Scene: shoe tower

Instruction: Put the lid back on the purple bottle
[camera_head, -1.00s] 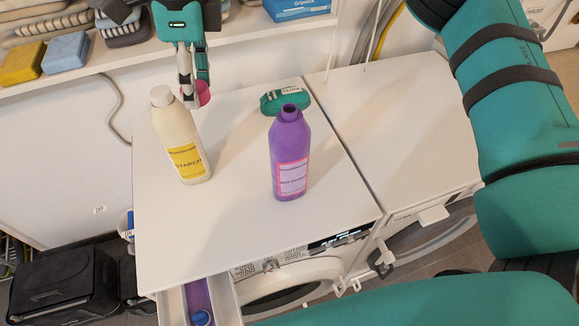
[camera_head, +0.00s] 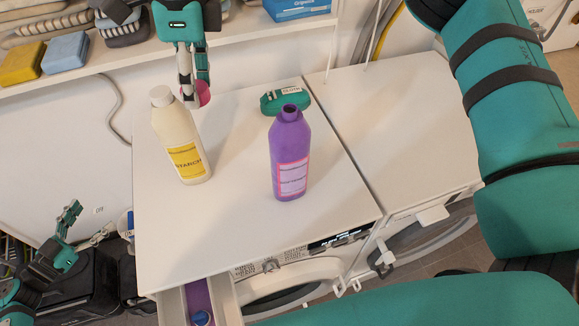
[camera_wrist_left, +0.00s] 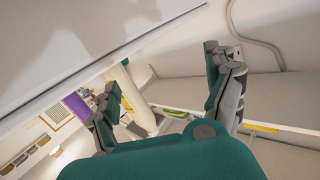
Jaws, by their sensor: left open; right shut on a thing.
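The purple bottle (camera_head: 287,150) stands upright on the white washing machine top, its dark mouth uncovered. My right gripper (camera_head: 190,98) is above and behind the white bottle, shut on a pink lid (camera_head: 203,95). The lid is partly hidden by the fingers, to the left of and apart from the purple bottle. My left gripper (camera_head: 85,228) is low at the left, beyond the machine's left edge, open and empty. Its spread fingers also show in the left wrist view (camera_wrist_left: 160,72).
A white starch bottle (camera_head: 181,140) with a yellow label stands left of the purple bottle. A green item (camera_head: 270,103) lies behind the purple bottle. An open drawer (camera_head: 172,306) juts out in front. The right of the white top (camera_head: 400,125) is clear. A shelf (camera_head: 240,32) runs behind.

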